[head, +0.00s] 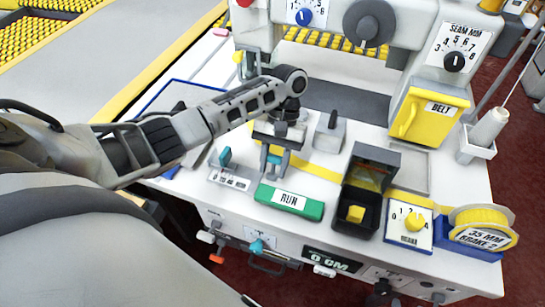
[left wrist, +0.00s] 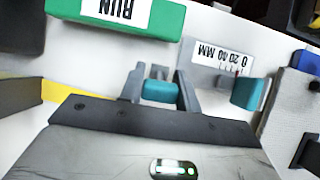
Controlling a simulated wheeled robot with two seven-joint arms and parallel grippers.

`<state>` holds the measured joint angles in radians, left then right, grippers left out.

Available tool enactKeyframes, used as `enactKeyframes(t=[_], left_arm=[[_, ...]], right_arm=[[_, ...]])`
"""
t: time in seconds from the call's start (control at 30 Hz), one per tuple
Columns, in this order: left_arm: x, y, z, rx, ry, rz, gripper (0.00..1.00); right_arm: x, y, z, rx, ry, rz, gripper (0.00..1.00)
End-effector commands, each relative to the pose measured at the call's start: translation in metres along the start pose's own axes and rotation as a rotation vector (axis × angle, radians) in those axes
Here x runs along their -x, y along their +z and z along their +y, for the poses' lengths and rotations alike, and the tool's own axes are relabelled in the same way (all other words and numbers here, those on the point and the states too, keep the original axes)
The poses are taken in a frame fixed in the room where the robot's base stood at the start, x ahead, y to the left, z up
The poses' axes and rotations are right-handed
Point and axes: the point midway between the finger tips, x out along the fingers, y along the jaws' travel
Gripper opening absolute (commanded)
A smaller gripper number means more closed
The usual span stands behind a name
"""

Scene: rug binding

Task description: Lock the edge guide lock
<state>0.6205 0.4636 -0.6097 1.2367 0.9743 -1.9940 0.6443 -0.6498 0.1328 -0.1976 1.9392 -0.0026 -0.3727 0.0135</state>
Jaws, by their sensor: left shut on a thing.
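My left gripper (head: 273,163) reaches in from the left and points down at the white machine bed, behind the green RUN bar. In the left wrist view, its two grey fingers (left wrist: 160,93) are shut on a small teal piece (left wrist: 159,91), which looks like the edge guide lock. The gripper hides most of that piece in the head view. Beside it stands a grey scale plate (head: 229,179) marked in MM, which also shows in the left wrist view (left wrist: 214,58). A second teal block (head: 225,156) is at this plate, apart from the fingers. My right gripper is not in view.
The green RUN bar (head: 289,201) lies close in front of the gripper. A grey block with a dark lever (head: 329,132) stands to its right. Farther right are an open black box (head: 368,219), a yellow brake dial (head: 414,221) and a yellow tape roll (head: 481,218).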

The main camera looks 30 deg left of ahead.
Motion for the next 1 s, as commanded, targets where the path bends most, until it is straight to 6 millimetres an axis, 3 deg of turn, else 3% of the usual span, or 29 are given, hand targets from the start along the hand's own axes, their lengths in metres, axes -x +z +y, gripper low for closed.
enactKeyframes(t=[0.4, 0.9, 0.93, 1.0], left_arm=[[0.0012, -0.0068, 0.0001, 0.003, 0.000, -0.157, 0.10], [0.0003, -0.0072, -0.0003, 0.002, 0.000, -0.173, 0.10], [0.0002, -0.0072, -0.0003, 0.002, 0.000, -0.173, 0.38], [0.0002, -0.0072, -0.0003, 0.002, 0.000, -0.173, 0.55]], right_arm=[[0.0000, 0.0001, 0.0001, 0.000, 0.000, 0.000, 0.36], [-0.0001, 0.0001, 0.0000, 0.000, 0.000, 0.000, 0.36], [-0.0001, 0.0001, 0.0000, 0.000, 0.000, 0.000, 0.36], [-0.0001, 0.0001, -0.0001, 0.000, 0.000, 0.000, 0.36]])
